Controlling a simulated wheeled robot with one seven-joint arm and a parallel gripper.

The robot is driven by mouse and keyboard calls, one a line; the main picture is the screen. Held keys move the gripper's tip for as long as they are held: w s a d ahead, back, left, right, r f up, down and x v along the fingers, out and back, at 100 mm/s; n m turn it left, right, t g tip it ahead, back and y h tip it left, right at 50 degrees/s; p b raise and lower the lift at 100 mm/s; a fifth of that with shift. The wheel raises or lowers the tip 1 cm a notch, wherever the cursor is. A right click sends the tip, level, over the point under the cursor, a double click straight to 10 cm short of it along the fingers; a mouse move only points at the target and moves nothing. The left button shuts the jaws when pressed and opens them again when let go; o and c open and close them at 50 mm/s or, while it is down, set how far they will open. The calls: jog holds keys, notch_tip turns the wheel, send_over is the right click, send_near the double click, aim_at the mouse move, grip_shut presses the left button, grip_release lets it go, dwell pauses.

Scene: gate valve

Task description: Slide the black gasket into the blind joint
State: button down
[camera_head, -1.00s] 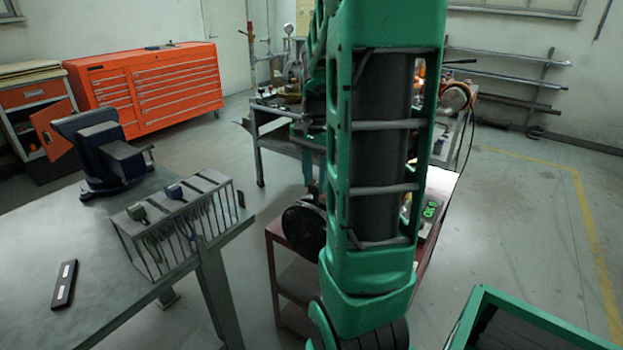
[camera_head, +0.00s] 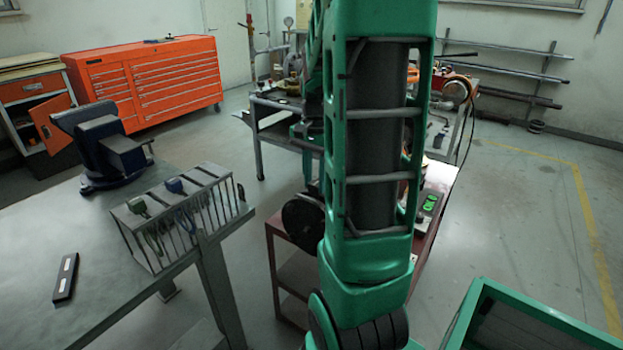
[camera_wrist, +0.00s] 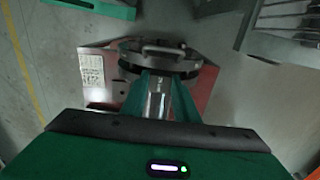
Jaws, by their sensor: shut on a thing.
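In the wrist view my gripper (camera_wrist: 162,76) has its two teal fingers close together, shut, with their tips at a dark round ring. This ring, which I take for the black gasket (camera_wrist: 126,68), lies across the fingertips; a curved grey bar shows at its far side. A pale, shiny piece shows between the fingers, too blurred to name. In the head view a black disc (camera_head: 303,224) shows beside my arm at the red cart; I cannot tell if it is the same piece. My arm hides the gripper there. I cannot make out the blind joint.
The red cart (camera_head: 284,262) stands under and behind my arm. A grey workbench (camera_head: 95,285) with a blue vise (camera_head: 100,150) and a wire rack (camera_head: 180,215) is at left. A green crate (camera_head: 530,312) is at lower right. Open floor lies at right.

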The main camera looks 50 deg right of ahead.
jog(key=shift+f, duration=0.65)
jog(key=c, duration=1.3)
grip_release()
notch_tip(320, 180, up, 11)
jog(key=shift+f, duration=0.15)
jog(key=s+a+f+n, duration=0.3)
jog(key=s+a+n, duration=0.2)
jog(key=s+a, duration=0.2)
jog(key=s+a+f+n, duration=0.4)
jog(key=s+a, duration=0.3)
jog(key=a, duration=0.2)
jog(key=shift+n, duration=0.8)
